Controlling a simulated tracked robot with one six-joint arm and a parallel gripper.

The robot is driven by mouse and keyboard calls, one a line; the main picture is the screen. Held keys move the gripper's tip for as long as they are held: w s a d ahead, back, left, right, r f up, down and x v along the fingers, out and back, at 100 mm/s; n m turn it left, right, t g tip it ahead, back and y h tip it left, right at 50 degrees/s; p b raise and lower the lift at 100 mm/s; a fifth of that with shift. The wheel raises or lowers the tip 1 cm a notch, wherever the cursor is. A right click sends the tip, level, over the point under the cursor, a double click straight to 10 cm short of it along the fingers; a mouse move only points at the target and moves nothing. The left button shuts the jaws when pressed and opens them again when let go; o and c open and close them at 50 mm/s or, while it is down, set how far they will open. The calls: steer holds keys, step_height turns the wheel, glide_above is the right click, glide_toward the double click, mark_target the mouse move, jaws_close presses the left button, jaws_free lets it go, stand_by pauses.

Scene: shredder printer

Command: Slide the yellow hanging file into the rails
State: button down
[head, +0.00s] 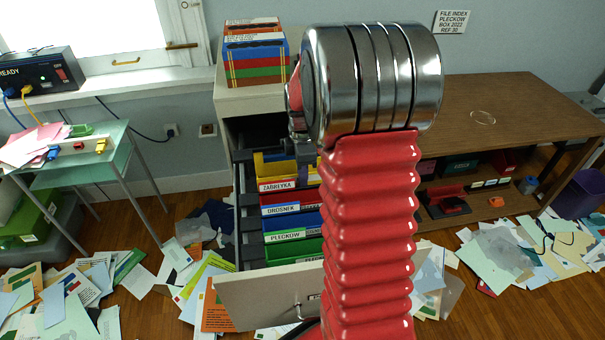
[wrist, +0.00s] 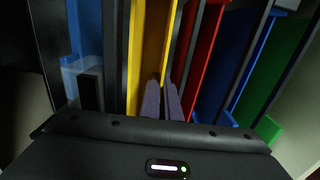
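The yellow hanging file (head: 277,169) is in the open drawer, at the far end of the row of files in the head view, with a white name label on its front. In the wrist view the yellow file (wrist: 150,45) runs upright as a long panel between dark bars. My gripper (wrist: 163,80) has its two grey fingers close together at the near edge of the yellow file, and they look shut on it. Whether the file's ends sit on the drawer rails (head: 244,205) cannot be told. In the head view my arm hides most of the gripper and the file's right part.
Red (head: 281,205), blue (head: 285,233) and green (head: 293,251) files hang in front of the yellow one. The drawer front (head: 265,298) stands pulled out. A wooden desk (head: 510,105) is on the right, a glass side table (head: 85,158) on the left. Papers litter the floor.

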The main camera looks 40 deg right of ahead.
steer(key=shift+f, duration=4.4)
steer(key=c, duration=1.9)
jaws_free()
steer(key=shift+r, duration=0.1)
step_height(320, 180, up, 14)
steer(key=shift+f, duration=0.25)
steer(key=shift+s, duration=0.1)
